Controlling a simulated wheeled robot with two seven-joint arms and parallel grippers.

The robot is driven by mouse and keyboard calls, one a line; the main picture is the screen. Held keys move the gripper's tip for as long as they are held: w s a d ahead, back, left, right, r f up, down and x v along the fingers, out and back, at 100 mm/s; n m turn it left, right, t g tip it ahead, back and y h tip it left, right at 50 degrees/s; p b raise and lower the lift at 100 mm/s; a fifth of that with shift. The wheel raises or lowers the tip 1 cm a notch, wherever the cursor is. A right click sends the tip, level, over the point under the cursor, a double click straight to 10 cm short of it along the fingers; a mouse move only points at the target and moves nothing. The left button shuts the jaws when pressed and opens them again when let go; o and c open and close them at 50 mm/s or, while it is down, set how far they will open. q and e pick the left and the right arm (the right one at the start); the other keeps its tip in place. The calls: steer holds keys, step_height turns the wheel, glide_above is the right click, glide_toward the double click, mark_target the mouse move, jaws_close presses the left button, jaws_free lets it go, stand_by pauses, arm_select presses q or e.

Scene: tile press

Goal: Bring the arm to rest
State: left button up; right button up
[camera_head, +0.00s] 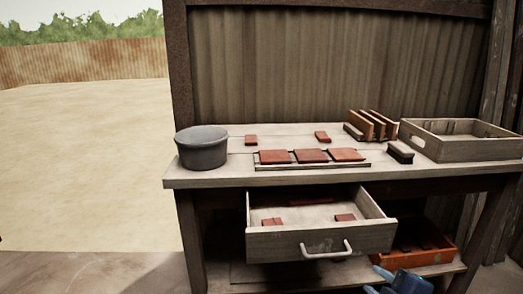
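My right gripper (371,279) shows at the bottom edge, right of centre, in front of the workbench (215,178) and below the drawer handle. It is blue and partly cut off by the frame. Its two fingertips look apart, with nothing seen between them. My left gripper is not in view.
The drawer (285,244) is pulled out, with several red tiles in it and a metal handle (326,251). On the bench are a grey bucket (203,150), red tiles (311,156), a rack (372,126), a brush (400,153) and a wooden crate (470,150). An orange crate (432,258) sits below.

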steer(key=s+a+f+m+g+y, duration=0.1)
steer(key=s+a+m+g, duration=0.15)
steer(key=s+m, duration=0.3)
steer(key=s+a+f+m+g, duration=0.1)
steer(key=s+f+m+g, duration=0.15)
steer(key=s+m, duration=0.3)
steer(key=s+a+f+m+g+y, duration=0.1)
steer(key=s+a+m+g, duration=0.15)
steer(key=s+m, duration=0.3)
step_height(320, 180, up, 28)
steer(key=p, duration=2.7)
steer(key=shift+s+d+n+p, duration=0.35)
steer(key=shift+s+d+n, duration=0.1)
